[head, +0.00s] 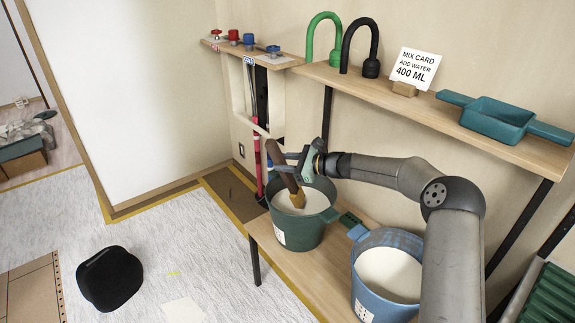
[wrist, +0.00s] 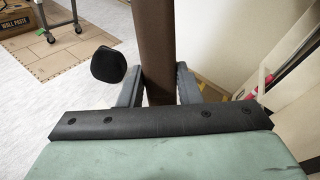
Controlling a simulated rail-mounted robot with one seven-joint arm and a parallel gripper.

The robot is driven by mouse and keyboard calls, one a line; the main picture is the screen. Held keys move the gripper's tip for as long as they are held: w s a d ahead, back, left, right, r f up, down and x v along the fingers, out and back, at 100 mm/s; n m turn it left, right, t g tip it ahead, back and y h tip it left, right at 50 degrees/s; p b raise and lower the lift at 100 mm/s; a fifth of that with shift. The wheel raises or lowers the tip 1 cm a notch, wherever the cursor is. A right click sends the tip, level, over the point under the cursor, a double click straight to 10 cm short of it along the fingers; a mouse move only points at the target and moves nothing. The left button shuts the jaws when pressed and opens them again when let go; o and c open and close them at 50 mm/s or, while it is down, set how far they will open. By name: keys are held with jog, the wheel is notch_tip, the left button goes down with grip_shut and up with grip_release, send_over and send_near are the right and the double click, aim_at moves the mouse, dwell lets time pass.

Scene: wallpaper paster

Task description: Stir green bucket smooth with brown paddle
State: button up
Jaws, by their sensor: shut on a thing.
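The green bucket (head: 297,232) stands on the low wooden bench and holds a pale, off-white mix (head: 311,205). My gripper (head: 290,168) is over the bucket and shut on the brown paddle (head: 284,170). The paddle is tilted, with its lighter lower end (head: 298,199) down inside the bucket at the mix. I cannot tell how deep it reaches. In the wrist view the brown paddle shaft (wrist: 158,50) stands between my two fingers (wrist: 158,88). The bucket and the mix do not show in that view.
A blue bucket (head: 358,276) with pale contents stands on the bench (head: 262,232) to the right. The wall shelf (head: 460,125) above holds a mix card (head: 415,68) reading 400 ML, a teal tray (head: 497,117) and green and black hooked pipes. Taps (head: 249,40) are at the left. A black object (head: 110,279) lies on the floor.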

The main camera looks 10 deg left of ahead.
aim_at(274, 142)
jog(key=shift+s+a+r+p, duration=0.45)
jog(key=shift+r+p, duration=0.15)
jog(key=shift+r, duration=0.8)
jog(key=shift+s+a+r+p, duration=0.4)
jog(key=shift+r+p, duration=0.2)
jog(key=shift+r, duration=0.8)
jog(key=shift+s+a+r+p, duration=0.4)
jog(key=shift+r+p, duration=0.2)
jog(key=shift+r, duration=0.8)
jog(key=shift+r, duration=0.1)
jog(key=shift+d+r+p, duration=0.1)
jog(key=shift+r+p, duration=1.65)
jog(key=shift+r, duration=0.65)
